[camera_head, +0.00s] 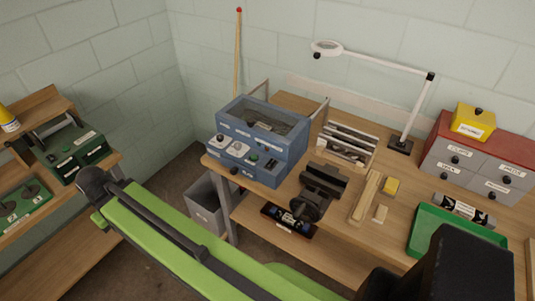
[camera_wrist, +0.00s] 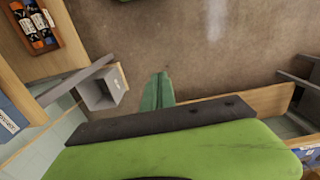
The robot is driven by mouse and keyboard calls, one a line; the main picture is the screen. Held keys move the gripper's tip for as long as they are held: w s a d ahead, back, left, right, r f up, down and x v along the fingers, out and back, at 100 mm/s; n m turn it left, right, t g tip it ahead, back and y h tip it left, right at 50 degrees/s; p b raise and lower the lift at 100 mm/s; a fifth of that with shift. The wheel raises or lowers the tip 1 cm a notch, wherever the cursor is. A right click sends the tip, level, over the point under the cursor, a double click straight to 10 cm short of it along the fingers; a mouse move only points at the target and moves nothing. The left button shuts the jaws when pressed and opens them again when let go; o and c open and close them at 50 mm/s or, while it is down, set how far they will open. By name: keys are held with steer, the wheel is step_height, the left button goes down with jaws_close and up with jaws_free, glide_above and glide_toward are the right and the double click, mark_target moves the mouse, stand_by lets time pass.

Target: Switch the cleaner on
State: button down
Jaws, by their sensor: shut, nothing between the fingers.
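The cleaner is probably the blue box (camera_head: 292,150) with a clear lid, at the left end of the wooden workbench. Its front panel carries white labelled controls (camera_head: 237,147) and a green button (camera_head: 253,157); their settings are too small to read. A blue labelled edge, likely the same box (camera_wrist: 8,118), shows at the left of the wrist view. My gripper (camera_wrist: 160,77) appears as a narrow green tip in the wrist view, shut and empty, over the floor. It is apart from the blue box. In the head view my green arm reaches left in front of the bench, and the fingertips cannot be made out.
A grey bin (camera_head: 205,205) stands below the blue box. A dark vise (camera_head: 320,185), a slotted rack (camera_head: 347,143), a lamp (camera_head: 405,145) and a green tray (camera_head: 425,245) are on the bench. Another bench (camera_head: 110,163) with green boxes is at left. Floor between is clear.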

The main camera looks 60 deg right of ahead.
steer(key=shift+w, duration=0.15)
steer(key=s+d+r+p, duration=0.2)
steer(key=d+r+p, duration=0.1)
steer(key=d, duration=0.7)
steer(key=s+d+r+p, duration=0.2)
steer(key=d+r+p, duration=0.1)
steer(key=d, duration=0.7)
steer(key=s+d+r+p, duration=0.2)
steer(key=d+r+p, duration=0.1)
steer(key=d, duration=0.7)
steer(key=s+d+r+p, duration=0.2)
steer(key=s+d, duration=0.6)
steer(key=d, duration=0.1)
steer(key=s+d+r+h+p, duration=0.1)
steer(key=s+d+r+p, duration=0.2)
steer(key=s+d, duration=0.4)
steer(key=d, duration=0.2)
steer(key=shift+s+d+r+h, duration=0.3)
steer(key=shift+s+d, duration=0.05)
steer(key=shift+d, duration=0.05)
